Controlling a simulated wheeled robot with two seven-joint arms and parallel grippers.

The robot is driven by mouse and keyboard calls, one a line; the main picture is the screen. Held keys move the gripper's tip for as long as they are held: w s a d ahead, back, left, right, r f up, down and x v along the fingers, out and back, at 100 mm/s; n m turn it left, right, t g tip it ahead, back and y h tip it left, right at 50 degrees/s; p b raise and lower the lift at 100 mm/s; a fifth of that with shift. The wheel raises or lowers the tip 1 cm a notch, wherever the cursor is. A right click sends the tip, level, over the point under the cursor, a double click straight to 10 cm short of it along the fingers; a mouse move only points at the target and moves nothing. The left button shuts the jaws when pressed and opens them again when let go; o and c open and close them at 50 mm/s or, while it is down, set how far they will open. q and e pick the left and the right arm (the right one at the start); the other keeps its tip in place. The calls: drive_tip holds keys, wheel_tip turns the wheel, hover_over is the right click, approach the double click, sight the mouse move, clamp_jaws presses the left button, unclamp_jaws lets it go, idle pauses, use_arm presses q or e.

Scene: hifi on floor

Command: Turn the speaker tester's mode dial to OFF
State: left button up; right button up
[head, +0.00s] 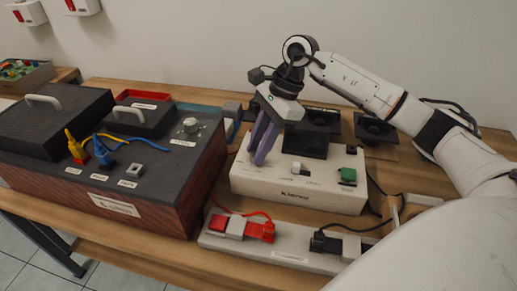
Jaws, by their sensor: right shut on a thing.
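A white box, which I take for the speaker tester (300,196), stands on the wooden bench in the middle of the head view. It carries dark panels, a small white knob (297,168) and a green part (347,175). My right gripper (262,156) reaches down from above onto the left part of its top. Its purple fingers are close together and shut on a small part there, which I take for the mode dial. The fingers hide that part, so its setting cannot be read. My left gripper is not in view.
A large dark-topped, wood-sided unit (105,214) with handles, a round knob (190,126) and yellow and blue plugs stands at left. A grey strip (293,255) with red and black plugs lies in front of the white box. Cables run at right.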

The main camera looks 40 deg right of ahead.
drive_tip(key=shift+n, duration=0.4)
drive_tip(key=o, duration=1)
drive_tip(key=shift+o, duration=0.2)
drive_tip(key=shift+d+r, duration=0.1)
drive_tip(key=shift+r, duration=0.05)
drive_tip(key=w+v, duration=0.1)
drive_tip(key=v, duration=0.9)
drive_tip(key=shift+s, duration=0.3)
